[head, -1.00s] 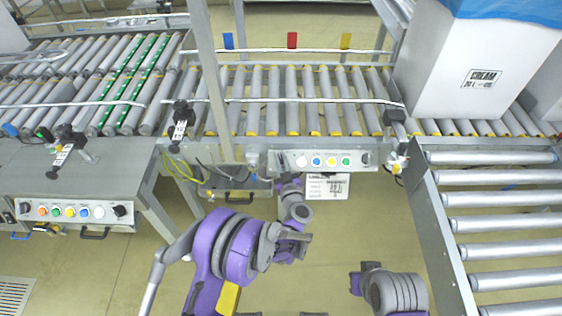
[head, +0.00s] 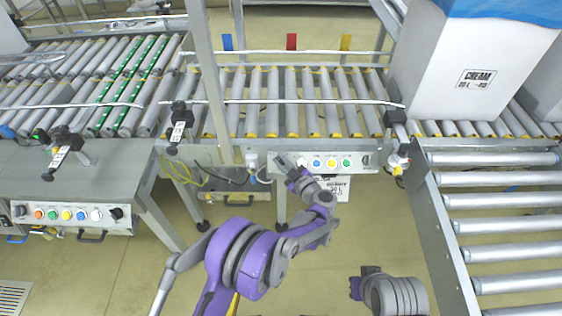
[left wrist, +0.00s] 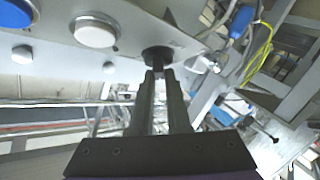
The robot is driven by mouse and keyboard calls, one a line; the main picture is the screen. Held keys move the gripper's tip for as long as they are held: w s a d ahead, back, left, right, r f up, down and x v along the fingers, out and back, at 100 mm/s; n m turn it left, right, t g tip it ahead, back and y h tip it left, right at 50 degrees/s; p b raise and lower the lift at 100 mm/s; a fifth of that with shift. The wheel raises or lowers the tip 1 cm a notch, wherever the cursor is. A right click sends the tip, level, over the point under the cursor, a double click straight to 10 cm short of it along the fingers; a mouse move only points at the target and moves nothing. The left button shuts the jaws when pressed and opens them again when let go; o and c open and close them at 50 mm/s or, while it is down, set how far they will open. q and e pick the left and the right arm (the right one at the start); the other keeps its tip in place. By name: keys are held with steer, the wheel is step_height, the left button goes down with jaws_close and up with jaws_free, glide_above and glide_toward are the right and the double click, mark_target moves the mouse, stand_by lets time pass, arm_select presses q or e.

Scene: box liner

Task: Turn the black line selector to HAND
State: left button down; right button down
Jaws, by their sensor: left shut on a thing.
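My left gripper (head: 283,162) reaches up to the left end of the middle control panel (head: 330,162). In the left wrist view its two dark fingers (left wrist: 158,80) are closed on a black selector knob (left wrist: 157,54) on the panel face. A white button (left wrist: 95,32) and a blue button (left wrist: 14,13) sit beside the knob. In the head view the gripper hides most of the knob; its pointer and any HAND mark cannot be read. Part of my right arm shows at the bottom right, but no fingers of it.
Another black knob (head: 366,160) is at the panel's right end. A second button panel (head: 70,213) stands at the left. Roller conveyors (head: 300,95) lie behind, and one (head: 500,225) runs along the right. A white CREAM box (head: 470,60) stands at the back right.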

arm_select(q)
steer(key=shift+f, duration=0.15)
steer(key=c, duration=0.9)
jaws_free()
steer(key=shift+d, duration=0.1)
steer(key=p+v, duration=0.1)
steer(key=v, duration=0.9)
steer(key=shift+s+d, duration=0.1)
steer(key=shift+s, duration=0.2)
